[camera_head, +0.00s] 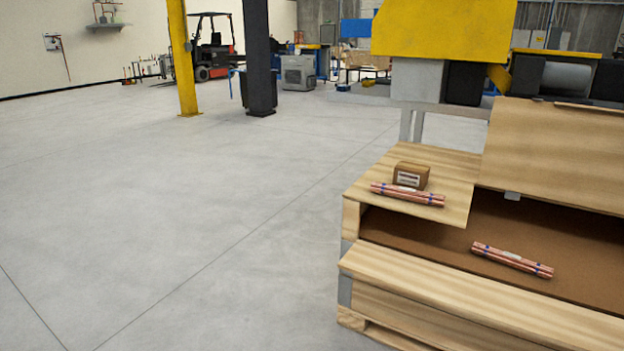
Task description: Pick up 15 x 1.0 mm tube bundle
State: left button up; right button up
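Two copper tube bundles with blue bands and a pale label show in the head view. One bundle (408,194) lies on the wooden board at the crate's left, in front of a small brown box. The other bundle (512,260) lies lower, on the brown floor inside the crate. The labels are too small to read, so I cannot tell which bundle is the 15 x 1.0 mm one. Neither of my grippers is in view.
The wooden crate (440,290) fills the lower right, with a raised front wall. A small cardboard box (411,176) sits on its board. A yellow and grey machine (445,35) stands behind. Open concrete floor (190,220) lies left; a yellow post (183,60) and forklift (213,50) stand farther back.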

aim_at(399, 192)
jog(key=u, duration=0.65)
jog(key=i, duration=1.45)
jog(key=z, duration=0.45)
jog(key=i, duration=1.65)
jog(key=z, duration=1)
